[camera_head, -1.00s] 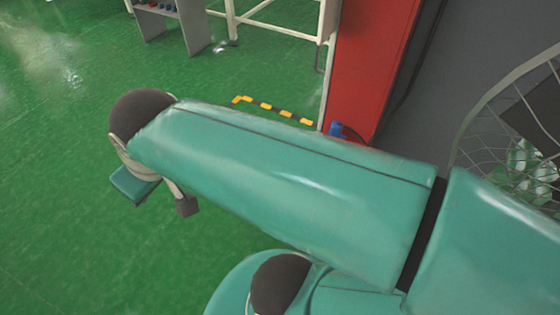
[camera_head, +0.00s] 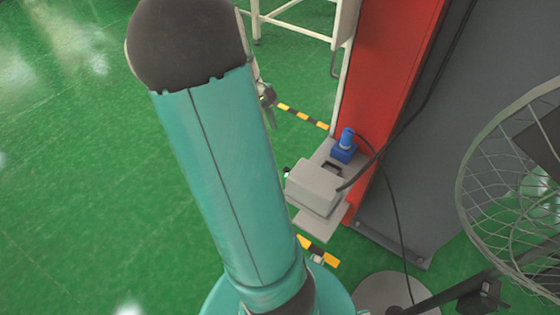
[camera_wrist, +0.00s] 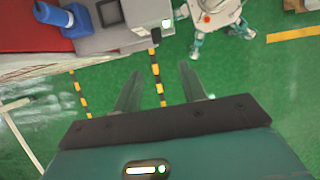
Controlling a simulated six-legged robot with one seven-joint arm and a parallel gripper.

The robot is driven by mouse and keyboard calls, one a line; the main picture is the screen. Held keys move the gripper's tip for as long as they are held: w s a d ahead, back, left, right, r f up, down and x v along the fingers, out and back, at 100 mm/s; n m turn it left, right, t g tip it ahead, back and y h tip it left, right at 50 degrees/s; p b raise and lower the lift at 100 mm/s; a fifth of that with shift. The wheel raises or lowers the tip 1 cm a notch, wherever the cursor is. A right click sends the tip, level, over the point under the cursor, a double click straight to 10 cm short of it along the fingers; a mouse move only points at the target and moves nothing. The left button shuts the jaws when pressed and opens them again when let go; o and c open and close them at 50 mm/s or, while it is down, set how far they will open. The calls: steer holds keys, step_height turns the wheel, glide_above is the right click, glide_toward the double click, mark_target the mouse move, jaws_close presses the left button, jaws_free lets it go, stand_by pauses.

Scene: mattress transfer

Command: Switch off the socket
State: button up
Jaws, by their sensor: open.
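The grey socket box (camera_head: 314,187) is fixed low on the red column, with a blue plug (camera_head: 344,147) in it at the back. In the wrist view the box (camera_wrist: 120,38) is at the upper left, with the blue plug (camera_wrist: 58,16) at its left end. A small part with a green-white light (camera_wrist: 167,28) shows at the box's right edge. My gripper (camera_wrist: 161,70) is open and empty, its fingers apart over the floor. The fingers are below and to the right of the box in that view, not visibly touching it. Contact cannot be judged in the head view.
The red column (camera_head: 385,70) and a grey panel (camera_head: 445,130) stand behind the socket. A black cable (camera_head: 396,205) hangs from the plug side. A wire-caged fan (camera_head: 515,190) stands at the right. Green floor on the left is clear, with yellow-black tape (camera_head: 303,116) near the column.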

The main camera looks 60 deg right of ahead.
mark_target(285, 168)
steer(key=x, duration=1.4)
steer(key=shift+s+d, duration=0.2)
steer(key=shift+s, duration=0.05)
jaws_close()
